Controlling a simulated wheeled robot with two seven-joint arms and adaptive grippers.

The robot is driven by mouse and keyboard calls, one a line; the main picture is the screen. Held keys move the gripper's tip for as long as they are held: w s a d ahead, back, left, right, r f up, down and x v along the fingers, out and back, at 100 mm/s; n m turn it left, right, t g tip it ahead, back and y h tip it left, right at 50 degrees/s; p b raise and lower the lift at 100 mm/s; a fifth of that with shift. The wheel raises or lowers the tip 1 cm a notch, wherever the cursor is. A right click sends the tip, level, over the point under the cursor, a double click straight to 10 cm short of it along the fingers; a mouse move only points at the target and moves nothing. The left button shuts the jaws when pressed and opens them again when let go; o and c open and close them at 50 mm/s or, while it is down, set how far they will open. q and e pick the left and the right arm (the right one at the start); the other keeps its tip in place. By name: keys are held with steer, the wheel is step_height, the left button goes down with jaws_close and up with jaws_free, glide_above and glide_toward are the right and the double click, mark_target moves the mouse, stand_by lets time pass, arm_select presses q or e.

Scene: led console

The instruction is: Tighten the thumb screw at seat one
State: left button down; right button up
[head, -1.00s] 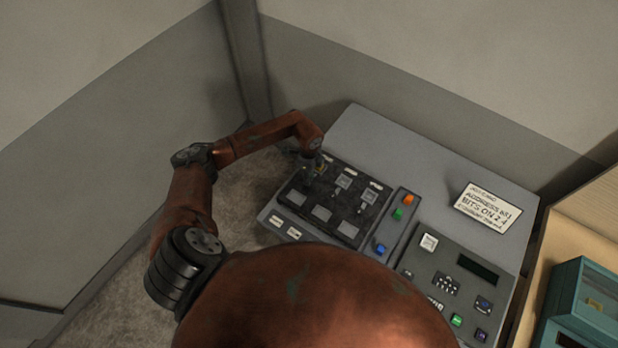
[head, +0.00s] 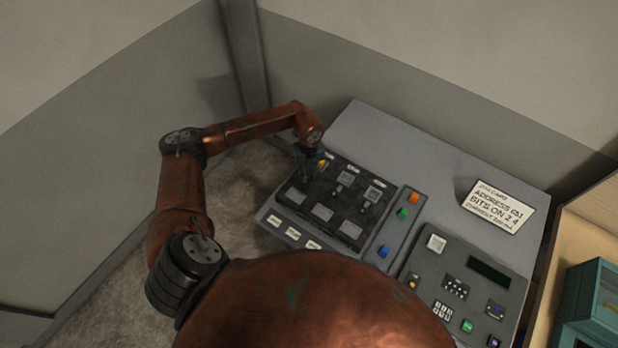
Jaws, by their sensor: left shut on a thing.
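The console (head: 380,150) is a grey sloped panel. A dark seat panel (head: 328,224) on its left side carries a row of small fittings above a row of grey squares. My left gripper (head: 307,172) points down at the leftmost upper fitting, taken as seat one, and is shut on the thumb screw there. The gripper and arm hide most of the screw; a small yellow spot shows beside the fingers. Two other seats show to the right, a middle fitting (head: 346,178) and a right fitting (head: 373,193). My right gripper is not in view.
Orange (head: 413,197), green (head: 403,213) and blue (head: 384,251) buttons line a strip right of the seats. A keypad panel (head: 465,285) with a dark display lies further right. A white note card (head: 497,207) stands behind. A teal box (head: 597,305) sits at far right.

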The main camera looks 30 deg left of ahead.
arm_select(q)
steer(key=m+b, duration=0.2)
steer(key=m, duration=0.1)
steer(key=shift+w+m+b, duration=0.1)
steer(key=shift+m+b, duration=0.2)
steer(key=shift+m, duration=0.1)
steer(key=m+b, duration=0.2)
steer(key=m, duration=0.1)
steer(key=shift+a+m+b, duration=0.1)
steer(key=shift+m+b, duration=0.2)
steer(key=shift+b, duration=0.05)
steer(key=m+b, duration=0.4)
steer(key=m, duration=0.2)
steer(key=shift+w+a, duration=0.1)
steer(key=m+b, duration=0.4)
steer(key=m, duration=0.2)
steer(key=shift+r+m, duration=0.1)
steer(key=shift+m, duration=0.2)
steer(key=m+b, duration=0.2)
steer(key=m, duration=0.2)
steer(key=shift+a+r+m, duration=0.1)
steer(key=shift+r+m, duration=0.05)
steer(key=shift+m, duration=0.25)
steer(key=shift+w, duration=0.1)
steer(key=c, duration=2.2)
jaws_free()
steer(key=o, duration=0.4)
